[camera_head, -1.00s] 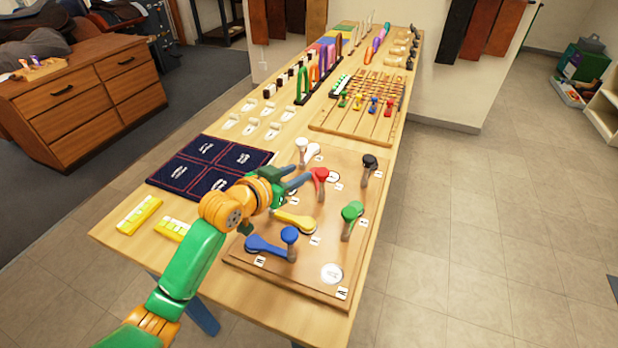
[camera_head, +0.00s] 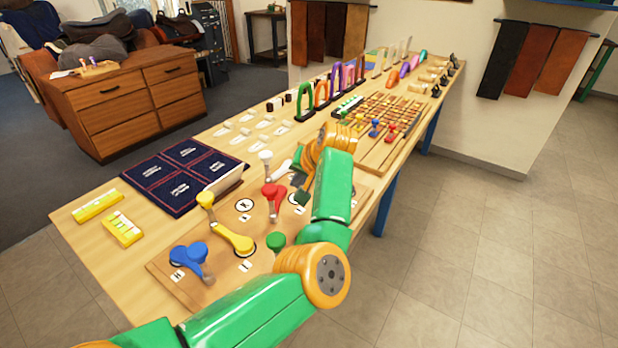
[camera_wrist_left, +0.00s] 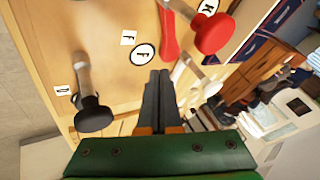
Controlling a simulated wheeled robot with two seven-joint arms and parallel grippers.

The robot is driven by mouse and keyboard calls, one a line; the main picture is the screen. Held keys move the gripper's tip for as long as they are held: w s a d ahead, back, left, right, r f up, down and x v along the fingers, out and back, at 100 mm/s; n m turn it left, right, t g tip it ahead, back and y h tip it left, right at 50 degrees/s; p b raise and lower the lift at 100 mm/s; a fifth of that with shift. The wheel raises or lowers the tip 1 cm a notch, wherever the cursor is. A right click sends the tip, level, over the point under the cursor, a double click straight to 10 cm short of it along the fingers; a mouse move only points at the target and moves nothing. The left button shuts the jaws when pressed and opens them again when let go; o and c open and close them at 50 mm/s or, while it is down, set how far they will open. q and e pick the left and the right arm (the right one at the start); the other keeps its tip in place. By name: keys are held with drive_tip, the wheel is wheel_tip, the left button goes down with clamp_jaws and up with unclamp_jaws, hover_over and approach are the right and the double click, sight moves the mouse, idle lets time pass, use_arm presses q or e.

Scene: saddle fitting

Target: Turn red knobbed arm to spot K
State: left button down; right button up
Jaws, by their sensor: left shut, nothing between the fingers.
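The red knobbed arm (camera_head: 272,191) is on the wooden board; its upright knob stands just right of the white round spot K (camera_head: 244,204) in the head view. In the left wrist view the red knob (camera_wrist_left: 214,33) is at the upper right and partly overlaps spot K (camera_wrist_left: 208,7). My left gripper (camera_wrist_left: 160,76) is shut and empty, its tips just short of the red arm's near end and beside spot F (camera_wrist_left: 143,54). In the head view my own arm partly hides this gripper and the board's right side. My right gripper is not in view.
A yellow arm (camera_head: 233,238), a blue arm (camera_head: 190,256), a green knob (camera_head: 276,241) and a white knob (camera_head: 265,155) stand around the red one. A black knob (camera_wrist_left: 93,115) is left of my fingers in the wrist view. A navy mat (camera_head: 180,175) lies left of the board.

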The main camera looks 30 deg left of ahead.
sight(287, 191)
use_arm(q)
drive_tip(key=x, duration=0.4)
drive_tip(key=shift+w+d+f, duration=0.1)
drive_tip(key=shift+w+f, duration=0.15)
drive_tip(key=shift+w+a+f, duration=0.1)
drive_tip(key=shift+a+f, duration=0.25)
drive_tip(key=shift+f, duration=0.05)
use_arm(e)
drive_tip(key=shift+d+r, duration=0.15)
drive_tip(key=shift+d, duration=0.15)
use_arm(q)
drive_tip(key=shift+w, duration=0.1)
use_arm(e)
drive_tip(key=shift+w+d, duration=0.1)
use_arm(q)
drive_tip(key=shift+a+n, duration=0.15)
drive_tip(key=shift+n, duration=0.15)
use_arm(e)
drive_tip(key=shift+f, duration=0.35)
use_arm(q)
drive_tip(key=shift+a+n+g+b, duration=0.2)
drive_tip(key=shift+n+g+b, duration=0.1)
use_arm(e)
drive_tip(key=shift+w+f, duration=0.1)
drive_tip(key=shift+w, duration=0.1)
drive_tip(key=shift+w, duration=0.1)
